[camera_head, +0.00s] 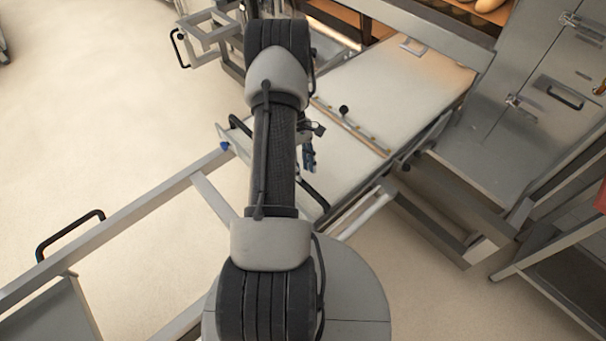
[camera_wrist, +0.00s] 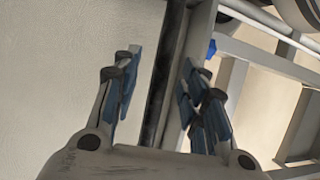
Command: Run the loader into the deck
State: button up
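The loader (camera_head: 395,95) is a long pale flat bed in a metal frame, its far end close to the oven front in the head view. A wooden crossbar (camera_head: 372,140) with a black knob (camera_head: 344,110) lies across it. Black handles (camera_head: 314,196) are at its near end. The oven deck (camera_head: 455,12) is open at the top right, with loaves inside. My gripper (camera_head: 308,156) is partly hidden by my arm, above the loader's near end. In the wrist view my gripper (camera_wrist: 163,92) is open, with a dark bar passing between or beneath its fingers; contact cannot be told.
Oven doors with latches and handles (camera_head: 565,95) stand at the right. A metal rail frame (camera_head: 120,228) with a black handle (camera_head: 70,232) runs at the lower left. Another frame (camera_head: 212,38) stands at the top. The floor (camera_head: 110,110) at left is clear.

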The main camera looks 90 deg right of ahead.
jog(key=v, duration=0.8)
jog(key=shift+r, duration=0.25)
jog(key=shift+d, duration=0.15)
